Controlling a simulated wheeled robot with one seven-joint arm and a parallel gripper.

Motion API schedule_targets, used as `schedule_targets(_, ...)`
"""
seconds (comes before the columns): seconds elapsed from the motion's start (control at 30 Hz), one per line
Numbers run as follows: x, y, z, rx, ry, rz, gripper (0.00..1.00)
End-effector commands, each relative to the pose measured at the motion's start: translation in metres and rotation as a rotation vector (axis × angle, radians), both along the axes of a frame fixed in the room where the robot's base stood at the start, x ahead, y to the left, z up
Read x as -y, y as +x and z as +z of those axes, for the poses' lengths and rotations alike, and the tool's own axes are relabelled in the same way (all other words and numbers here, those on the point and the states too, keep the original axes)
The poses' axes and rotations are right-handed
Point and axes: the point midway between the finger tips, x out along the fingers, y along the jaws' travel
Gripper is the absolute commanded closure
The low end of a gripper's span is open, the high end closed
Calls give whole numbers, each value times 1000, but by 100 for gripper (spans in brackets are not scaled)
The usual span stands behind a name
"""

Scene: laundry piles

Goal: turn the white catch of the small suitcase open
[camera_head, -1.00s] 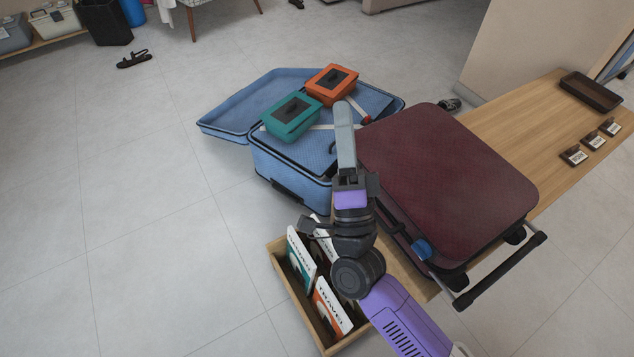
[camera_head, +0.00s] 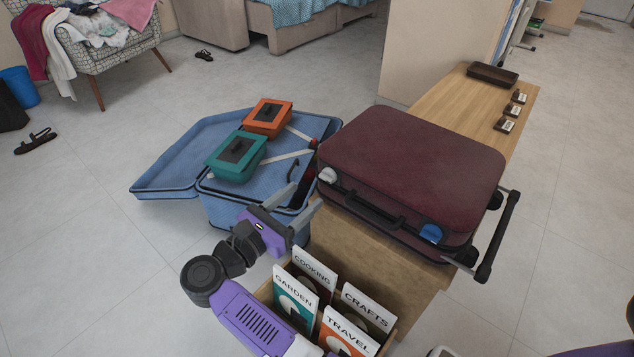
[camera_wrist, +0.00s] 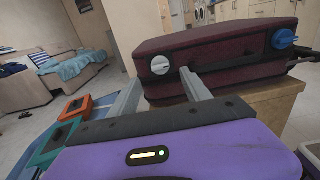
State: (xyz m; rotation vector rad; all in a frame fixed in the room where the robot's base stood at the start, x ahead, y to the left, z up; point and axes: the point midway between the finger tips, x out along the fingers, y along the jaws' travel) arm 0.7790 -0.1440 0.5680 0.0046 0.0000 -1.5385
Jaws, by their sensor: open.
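The maroon suitcase (camera_head: 415,170) lies shut on a wooden bench. Its front side has a round white catch (camera_head: 328,175) at the left end, a dark handle in the middle and a blue catch (camera_head: 431,233) at the right end. In the wrist view, the white catch (camera_wrist: 160,65) faces me, just beyond and between the fingertips. My gripper (camera_head: 306,192) is open and empty, at the front left of the suitcase and apart from the catch. In the wrist view my gripper (camera_wrist: 160,82) has one finger on each side of the catch.
An open blue suitcase (camera_head: 165,168) lies on the floor behind my gripper, with a green box (camera_head: 236,156) and an orange box (camera_head: 267,117) on it. A crate of books (camera_head: 265,293) stands below. The wooden bench (camera_head: 465,100) extends back with small items.

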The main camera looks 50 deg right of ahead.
Motion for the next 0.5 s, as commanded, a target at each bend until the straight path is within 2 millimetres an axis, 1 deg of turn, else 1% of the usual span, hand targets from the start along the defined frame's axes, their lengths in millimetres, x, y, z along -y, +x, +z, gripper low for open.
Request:
schedule_targets(0.3, 48, 1, -1, -1, -2, -2, 44)
schedule_targets(0.4, 60, 1, -1, -1, -2, -1, 44)
schedule_targets(0.5, 68, 2, -1, -2, -2, 0, 44)
